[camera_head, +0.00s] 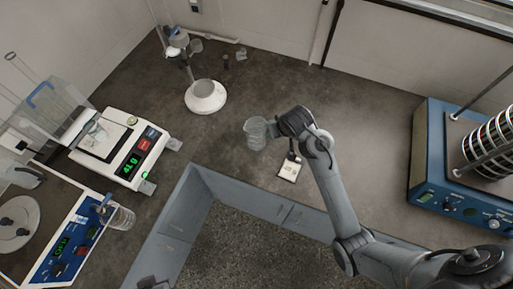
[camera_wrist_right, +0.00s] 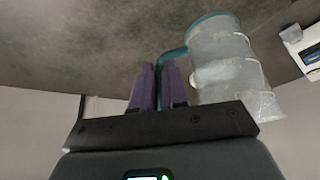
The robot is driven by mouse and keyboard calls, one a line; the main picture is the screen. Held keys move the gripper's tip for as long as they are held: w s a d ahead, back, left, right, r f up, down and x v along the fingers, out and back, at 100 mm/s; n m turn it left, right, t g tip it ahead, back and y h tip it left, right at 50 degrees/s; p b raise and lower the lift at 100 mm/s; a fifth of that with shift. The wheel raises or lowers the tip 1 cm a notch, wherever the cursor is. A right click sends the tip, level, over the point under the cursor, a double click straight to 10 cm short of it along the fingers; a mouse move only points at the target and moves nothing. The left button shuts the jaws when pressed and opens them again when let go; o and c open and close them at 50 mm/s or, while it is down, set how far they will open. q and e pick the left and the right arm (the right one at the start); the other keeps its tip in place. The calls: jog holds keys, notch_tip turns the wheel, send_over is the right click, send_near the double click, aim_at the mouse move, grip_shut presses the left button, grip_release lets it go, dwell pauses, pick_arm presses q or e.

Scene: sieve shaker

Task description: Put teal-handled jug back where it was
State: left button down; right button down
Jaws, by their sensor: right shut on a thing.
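The clear jug (camera_head: 256,133) is at the middle of the head view, over the brown bench. In the right wrist view the jug (camera_wrist_right: 230,65) has a teal edge and a teal handle (camera_wrist_right: 171,54). My right gripper (camera_head: 277,124) is shut on this handle; its purple fingers (camera_wrist_right: 161,82) stand on both sides of it in the wrist view. The jug looks roughly upright in the head view. I cannot tell whether its base touches the bench. My left gripper is not in view.
A white-based stand (camera_head: 205,97) is behind the jug. A balance (camera_head: 120,147) and another clear jug (camera_head: 117,217) are at left. A small white pad (camera_head: 289,170) lies near the front edge. The blue sieve shaker (camera_head: 432,150) is at right, with clear bench before it.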

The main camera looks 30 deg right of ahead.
notch_tip(320, 180, down, 4)
jog(key=s+d, duration=0.2)
jog(key=d, duration=0.1)
jog(key=w+a+f, duration=0.2)
jog(key=w+f, duration=0.1)
jog(key=w+a+f+b, duration=0.1)
jog(key=w+f, duration=0.2)
jog(key=f, duration=0.1)
jog(key=w+a+f+b, duration=0.1)
jog(key=w+a+f, duration=0.1)
jog(key=w+f, duration=0.1)
jog(key=shift+w+a+f, duration=0.3)
jog(key=shift+w+f, duration=0.1)
jog(key=shift+w, duration=0.15)
jog(key=shift+f, duration=0.25)
jog(key=shift+f, duration=0.15)
jog(key=c, duration=1.2)
grip_release()
jog(key=shift+o, duration=0.2)
